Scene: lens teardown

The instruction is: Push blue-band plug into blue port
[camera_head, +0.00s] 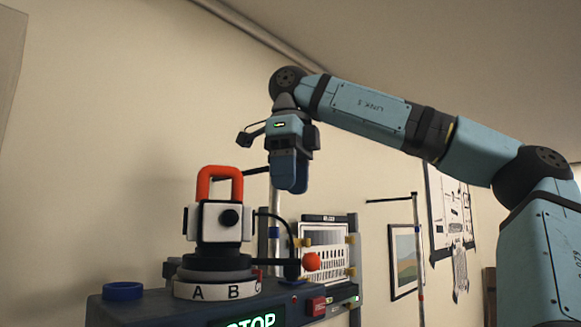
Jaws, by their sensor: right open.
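My right gripper (290,178) hangs down from the arm at the upper middle, above and right of the white block. Its blue fingers overlap from this angle; nothing shows held between them. A black cable (284,218) curves from the white block (221,222) down to a small dark-blue piece (292,271) beside an orange ball. I cannot tell whether that piece is the blue-band plug or the blue port. A blue ring (123,290) sits on the left of the dark console. My left gripper is not in view.
The white block has a red handle (220,178) and stands on a turntable lettered A and B (216,290). The dark console (145,311) bears a red button (316,306) and a green display. A white slotted panel (323,268) stands behind. Slim poles stand nearby.

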